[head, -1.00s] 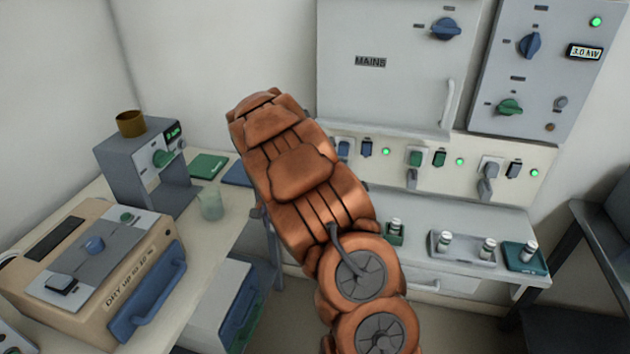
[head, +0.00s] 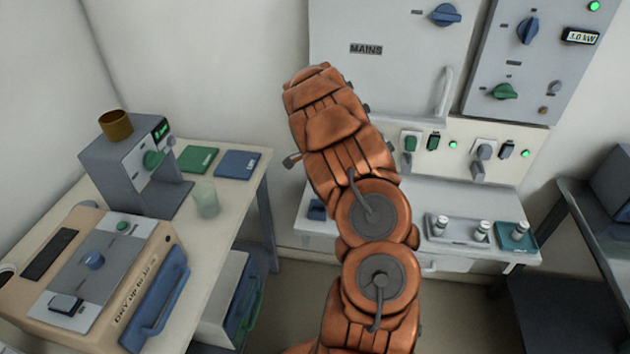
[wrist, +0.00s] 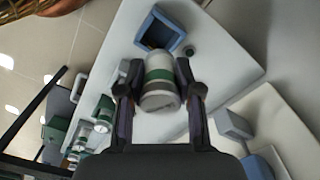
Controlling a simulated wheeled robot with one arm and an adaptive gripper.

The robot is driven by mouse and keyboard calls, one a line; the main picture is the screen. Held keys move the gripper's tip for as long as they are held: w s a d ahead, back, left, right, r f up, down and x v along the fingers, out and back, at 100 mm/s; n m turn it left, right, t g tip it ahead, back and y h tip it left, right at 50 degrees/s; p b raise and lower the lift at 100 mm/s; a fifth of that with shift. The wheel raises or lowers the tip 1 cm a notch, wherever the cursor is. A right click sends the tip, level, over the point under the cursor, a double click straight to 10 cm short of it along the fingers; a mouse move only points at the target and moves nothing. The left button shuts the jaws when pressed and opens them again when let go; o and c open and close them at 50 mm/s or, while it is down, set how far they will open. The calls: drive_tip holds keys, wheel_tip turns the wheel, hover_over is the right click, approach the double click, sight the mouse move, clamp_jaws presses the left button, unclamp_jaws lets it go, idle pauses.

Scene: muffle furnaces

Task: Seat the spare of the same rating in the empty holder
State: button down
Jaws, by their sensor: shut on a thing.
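In the wrist view my gripper (wrist: 160,92) is shut on a white cylindrical fuse with a green band (wrist: 159,76). Just beyond it an open blue square holder (wrist: 156,31) stands on the white shelf, its inside looking empty. The fuse overlaps its near edge in the picture; I cannot tell whether they touch. The blue holder also shows in the head view (head: 317,209), left of my arm. My gripper and the held fuse are hidden behind my arm there. Other fuses stand in a grey tray (head: 462,242) and a teal tray (head: 516,247). Ratings are not readable.
A small dark green round thing (wrist: 188,50) lies beside the blue holder. The switch panel (head: 465,150) rises behind the shelf. A side bench with a glass beaker (head: 206,198) and a beige furnace (head: 95,275) is at left. A dark table (head: 590,230) is at right.

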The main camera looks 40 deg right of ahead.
hover_over(318, 204)
drive_tip(key=s+a, duration=0.2)
drive_tip(key=shift+w+d+f, duration=0.15)
drive_tip(key=shift+f, duration=2.15)
drive_tip(key=shift+f+b, duration=1)
drive_tip(key=shift+f, duration=0.95)
drive_tip(key=shift+a+f, duration=0.2)
drive_tip(key=shift+f, duration=0.2)
drive_tip(key=shift+s+a+f+b, duration=0.1)
drive_tip(key=shift+s+f+b, duration=0.05)
drive_tip(key=shift+s+b, duration=0.15)
drive_tip(key=c, duration=1.1)
unclamp_jaws()
drive_tip(key=shift+o, duration=0.9)
drive_tip(key=shift+w+f, duration=0.1)
drive_tip(key=shift+f, duration=0.15)
drive_tip(key=shift+o, duration=1.2)
drive_tip(key=shift+r, duration=0.15)
drive_tip(key=shift+w+d+r, duration=0.15)
drive_tip(key=shift+d, duration=0.05)
